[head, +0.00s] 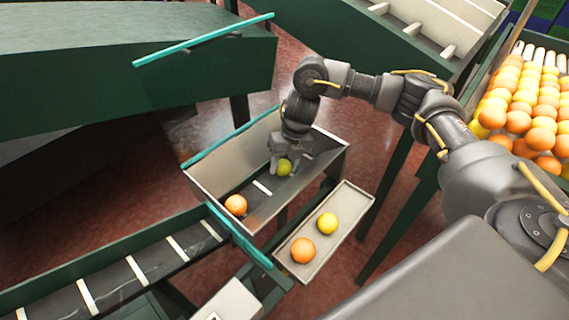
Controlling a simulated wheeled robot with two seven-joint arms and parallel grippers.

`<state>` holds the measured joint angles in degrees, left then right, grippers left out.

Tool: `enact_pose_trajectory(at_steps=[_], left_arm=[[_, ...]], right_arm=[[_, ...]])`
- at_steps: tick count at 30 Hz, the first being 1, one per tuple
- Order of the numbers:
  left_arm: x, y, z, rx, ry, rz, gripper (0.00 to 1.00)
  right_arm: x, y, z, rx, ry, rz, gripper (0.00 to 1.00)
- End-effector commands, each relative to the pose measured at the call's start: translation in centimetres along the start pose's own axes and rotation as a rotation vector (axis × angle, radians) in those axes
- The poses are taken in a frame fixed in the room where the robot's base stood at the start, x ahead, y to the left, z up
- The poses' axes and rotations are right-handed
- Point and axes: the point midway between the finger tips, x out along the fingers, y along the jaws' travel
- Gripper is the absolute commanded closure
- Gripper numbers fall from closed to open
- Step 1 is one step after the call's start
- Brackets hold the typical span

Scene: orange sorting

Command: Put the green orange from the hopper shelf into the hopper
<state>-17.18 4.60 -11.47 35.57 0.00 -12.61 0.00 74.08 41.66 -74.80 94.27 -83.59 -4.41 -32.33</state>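The hopper (213,166) is a grey metal trough in the middle of the head view. The hopper shelf (339,207) is a narrow grey tray to its right. A yellow-green orange (285,169) is inside the hopper's outline, between the fingers of my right gripper (284,166), which points down there. Whether the fingers press on it, and whether it rests on the hopper floor, I cannot tell. An orange fruit (235,205) lies at the hopper's near-left end. The shelf holds a yellow fruit (327,223) and an orange fruit (302,250). My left gripper is not in view.
A teal-edged conveyor (110,268) with white slats runs in from the lower left. A green-sided machine (200,85) stands at the upper left. A sloped chute (425,25) is at the top. A bin of many oranges (520,110) is at the right.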

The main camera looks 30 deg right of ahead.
Motion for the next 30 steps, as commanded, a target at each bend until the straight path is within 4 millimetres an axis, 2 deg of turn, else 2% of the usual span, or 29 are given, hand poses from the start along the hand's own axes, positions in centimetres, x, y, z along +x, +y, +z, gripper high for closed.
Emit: enact_pose_trajectory(at_steps=[8, 12, 14, 24, 30], left_arm=[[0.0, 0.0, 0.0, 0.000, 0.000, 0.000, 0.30], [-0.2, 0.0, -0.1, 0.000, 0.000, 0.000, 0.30], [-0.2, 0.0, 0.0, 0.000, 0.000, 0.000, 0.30], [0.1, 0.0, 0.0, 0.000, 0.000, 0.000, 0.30], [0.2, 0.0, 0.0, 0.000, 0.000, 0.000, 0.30]], right_arm=[[0.0, -0.1, 0.0, 0.001, 0.001, -0.004, 0.46], [-0.8, -0.1, 0.0, 0.000, -0.002, -0.004, 0.46], [-1.7, 0.0, 0.1, -0.002, -0.004, -0.003, 0.46], [-8.7, 0.0, 0.1, -0.001, -0.005, -0.003, 0.46], [-11.4, 0.0, 0.1, 0.000, -0.003, -0.003, 0.46]])
